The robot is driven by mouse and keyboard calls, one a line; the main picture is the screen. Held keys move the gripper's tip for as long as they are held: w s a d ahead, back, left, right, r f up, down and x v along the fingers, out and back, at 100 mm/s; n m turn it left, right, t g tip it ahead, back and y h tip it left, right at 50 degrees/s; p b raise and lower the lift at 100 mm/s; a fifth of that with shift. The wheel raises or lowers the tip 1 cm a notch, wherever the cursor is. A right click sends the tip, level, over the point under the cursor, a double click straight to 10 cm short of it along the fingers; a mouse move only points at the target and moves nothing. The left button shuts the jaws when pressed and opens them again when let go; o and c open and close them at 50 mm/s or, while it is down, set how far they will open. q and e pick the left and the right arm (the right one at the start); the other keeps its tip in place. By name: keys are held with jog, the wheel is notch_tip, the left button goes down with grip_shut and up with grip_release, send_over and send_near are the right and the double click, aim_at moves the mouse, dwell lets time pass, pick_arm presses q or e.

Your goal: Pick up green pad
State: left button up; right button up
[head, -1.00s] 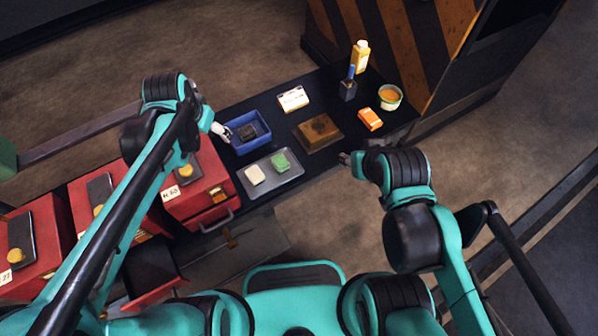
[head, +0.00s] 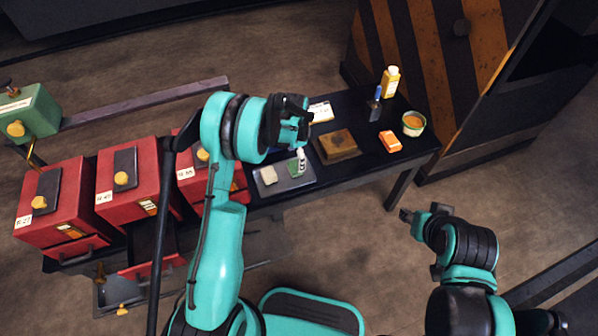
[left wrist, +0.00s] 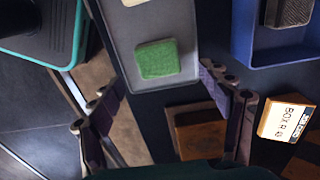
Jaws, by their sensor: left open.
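The green pad (left wrist: 157,59) lies flat on a grey tray (left wrist: 190,75) in the left wrist view. In the head view the pad (head: 295,170) is partly hidden behind my left gripper (head: 301,158). My left gripper is open and empty above the tray. In the left wrist view its fingers (left wrist: 158,95) stand apart, one on each side of the pad's column, and do not touch it. My right gripper (head: 408,215) is over the floor at the right, away from the bench; its jaws are too small to read.
A pale pad (head: 269,175) shares the tray. A blue bin (left wrist: 243,45) with a dark block, a brown wooden block (head: 337,145) and a white labelled box (left wrist: 286,118) are close by. An orange box (head: 390,141), bowl (head: 413,124) and yellow bottle (head: 390,81) stand farther right. Red boxes (head: 130,190) line the left.

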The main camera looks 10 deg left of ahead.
aim_at(295, 166)
pick_arm(q)
notch_tip(295, 166, down, 6)
jog(key=b, duration=0.2)
jog(key=shift+s+a+b, duration=0.15)
jog(key=shift+b, duration=0.2)
jog(key=c, duration=1.3)
